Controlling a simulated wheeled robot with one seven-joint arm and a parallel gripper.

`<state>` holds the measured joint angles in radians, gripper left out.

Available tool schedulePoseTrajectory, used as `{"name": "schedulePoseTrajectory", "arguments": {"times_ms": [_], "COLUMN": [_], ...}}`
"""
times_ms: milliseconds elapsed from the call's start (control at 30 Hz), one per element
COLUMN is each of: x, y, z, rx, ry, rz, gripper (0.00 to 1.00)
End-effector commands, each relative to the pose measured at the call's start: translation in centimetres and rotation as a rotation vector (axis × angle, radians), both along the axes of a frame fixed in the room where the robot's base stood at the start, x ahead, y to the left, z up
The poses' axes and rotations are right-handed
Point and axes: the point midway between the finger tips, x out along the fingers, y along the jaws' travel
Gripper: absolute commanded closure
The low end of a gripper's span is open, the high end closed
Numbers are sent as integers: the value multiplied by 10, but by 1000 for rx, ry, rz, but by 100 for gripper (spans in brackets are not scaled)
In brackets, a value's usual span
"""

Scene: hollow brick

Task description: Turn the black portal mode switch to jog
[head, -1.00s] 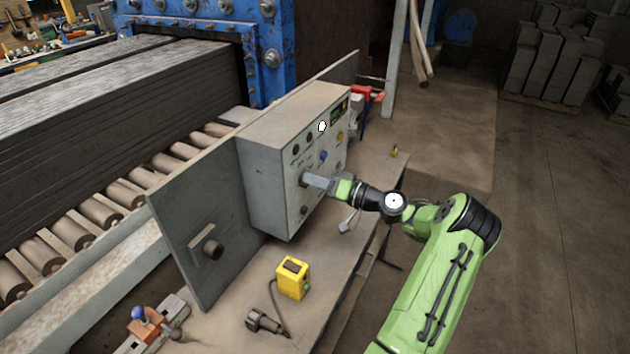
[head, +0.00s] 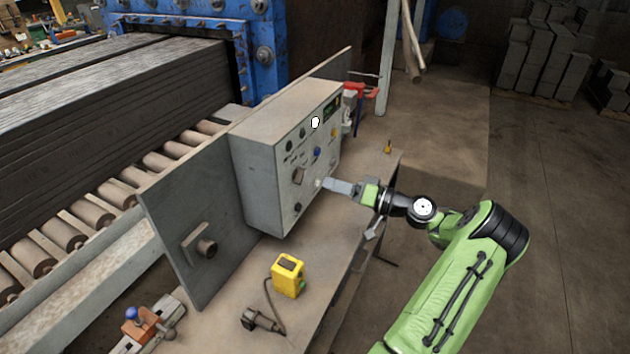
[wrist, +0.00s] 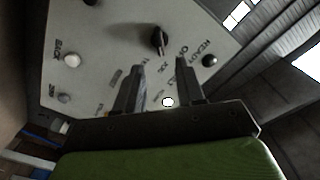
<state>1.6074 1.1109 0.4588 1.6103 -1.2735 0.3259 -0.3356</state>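The grey control box (head: 265,160) stands on the bench with its panel facing right. In the wrist view a black rotary switch (wrist: 160,40) sits on the panel, just beyond the gap between my fingers. Its raised handle is tilted, and small lettering lies around it; I cannot surely read which mark it points at. In the head view a dark knob (head: 298,176), likely the same switch, shows left of my fingertips. My gripper (head: 326,184) is open and empty, apart from the panel. Its two fingers (wrist: 157,75) show spread in the wrist view.
Other buttons and knobs share the panel, including a blue knob (head: 317,153), a lower black knob (head: 298,207) and a white button (wrist: 72,60). A yellow box (head: 288,275) lies on the bench in front. A red clamp-like tool (head: 360,92) is behind.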

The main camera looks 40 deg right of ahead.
Motion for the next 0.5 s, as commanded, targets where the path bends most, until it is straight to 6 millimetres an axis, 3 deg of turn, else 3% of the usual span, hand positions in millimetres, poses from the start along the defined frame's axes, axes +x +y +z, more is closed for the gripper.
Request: {"name": "schedulePoseTrajectory", "arguments": {"times_ms": [100, 233, 500], "x": [-33, -59, -77], "y": [-13, -22, -27], "z": [-1, -1, 0], "rx": [-1, -1, 0], "ry": [0, 0, 1], "rz": [-5, -4, 1], "gripper": [62, 62, 62]}}
